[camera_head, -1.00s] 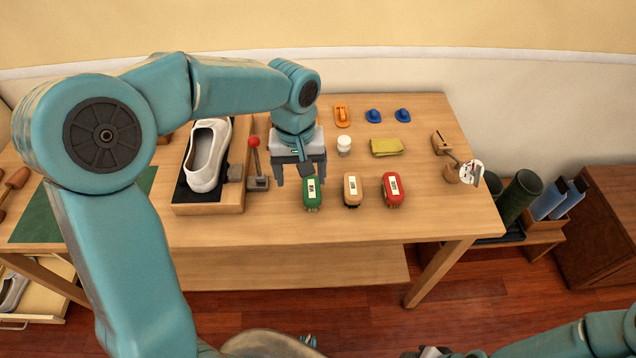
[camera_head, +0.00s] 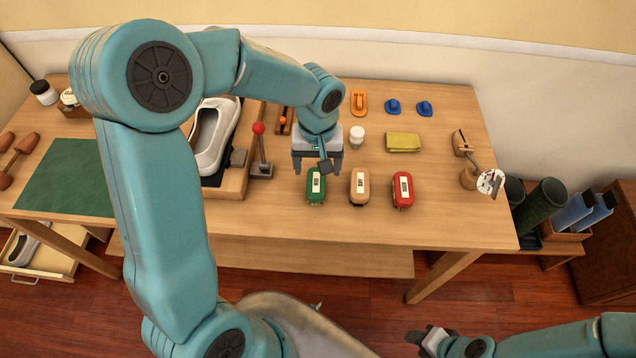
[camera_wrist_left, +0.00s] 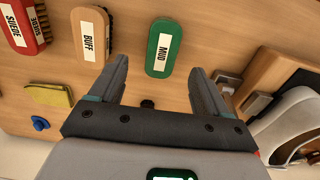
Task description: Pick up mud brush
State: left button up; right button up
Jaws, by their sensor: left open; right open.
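The mud brush is a green oval brush (camera_head: 316,187) on the table, at the left end of a row of three brushes. In the left wrist view its white label reads MUD (camera_wrist_left: 162,48). My left gripper (camera_head: 318,172) is open and empty, just behind the green brush in the head view. In the left wrist view the brush lies beyond and between the open fingertips (camera_wrist_left: 160,65), apart from them. My right gripper (camera_head: 425,338) is low at the bottom right, away from the table.
A tan BUFF brush (camera_head: 359,188) and a red SUEDE brush (camera_head: 402,190) stand to the right. A red-knobbed lever (camera_head: 260,150) and a white shoe (camera_head: 214,140) on a wooden stand are to the left. A yellow cloth (camera_head: 403,142) lies behind. The table front is clear.

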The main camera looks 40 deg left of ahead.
aim_at(316, 182)
pick_arm(q)
jog(key=shift+s+f, duration=0.25)
jog(key=shift+f, duration=0.9)
notch_tip(316, 182, down, 5)
jog(key=shift+w+a+r+p, duration=0.1)
jog(key=shift+p, duration=0.25)
jog(key=c, duration=1.1)
notch_tip(316, 182, up, 20)
